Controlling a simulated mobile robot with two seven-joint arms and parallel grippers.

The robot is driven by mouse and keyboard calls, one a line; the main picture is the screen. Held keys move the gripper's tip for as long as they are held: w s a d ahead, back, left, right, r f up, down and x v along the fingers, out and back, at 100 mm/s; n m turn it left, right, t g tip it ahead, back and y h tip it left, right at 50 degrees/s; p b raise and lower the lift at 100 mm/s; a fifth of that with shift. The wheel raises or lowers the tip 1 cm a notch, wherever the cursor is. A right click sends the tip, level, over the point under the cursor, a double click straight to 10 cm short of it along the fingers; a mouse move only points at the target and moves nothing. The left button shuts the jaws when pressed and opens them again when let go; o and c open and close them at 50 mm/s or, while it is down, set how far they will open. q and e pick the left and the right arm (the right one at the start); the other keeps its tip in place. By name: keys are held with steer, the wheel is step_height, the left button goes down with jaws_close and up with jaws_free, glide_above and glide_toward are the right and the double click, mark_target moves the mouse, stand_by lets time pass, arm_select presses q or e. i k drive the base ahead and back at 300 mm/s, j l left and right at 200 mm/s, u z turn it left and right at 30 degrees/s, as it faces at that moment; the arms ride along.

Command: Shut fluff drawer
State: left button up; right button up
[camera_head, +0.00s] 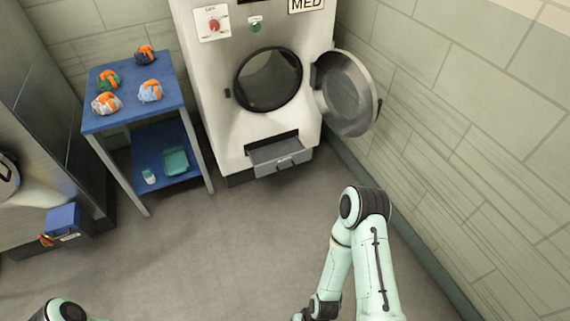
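The fluff drawer (281,158) is a grey drawer low on the front of the steel machine (220,80). It is pulled out, and its open top and a small handle on its front show. My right arm reaches in from the bottom right, below and apart from the drawer. Its gripper is cut off by the bottom edge of the picture. Only a small part of my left arm shows at the bottom left, and its gripper is out of view.
The machine's round door (346,93) hangs open to the right, near the tiled wall. A blue shelf table (133,117) at the left holds several bundles with orange straps (150,91). A blue box (62,221) stands out at the far left. The grey floor (220,250) before the drawer is clear.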

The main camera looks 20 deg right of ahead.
mark_target(287, 152)
steer(key=i+l+u, duration=0.1)
steer(key=i+l, duration=0.25)
steer(key=i+l+u, duration=0.15)
steer(key=i+l, duration=0.15)
steer(key=l, duration=0.15)
steer(key=i+l+u, duration=0.1)
steer(key=i+l, duration=0.2)
steer(key=l, duration=0.2)
steer(key=i+l+u, duration=0.1)
steer(key=i+l, duration=0.2)
steer(key=l, duration=0.15)
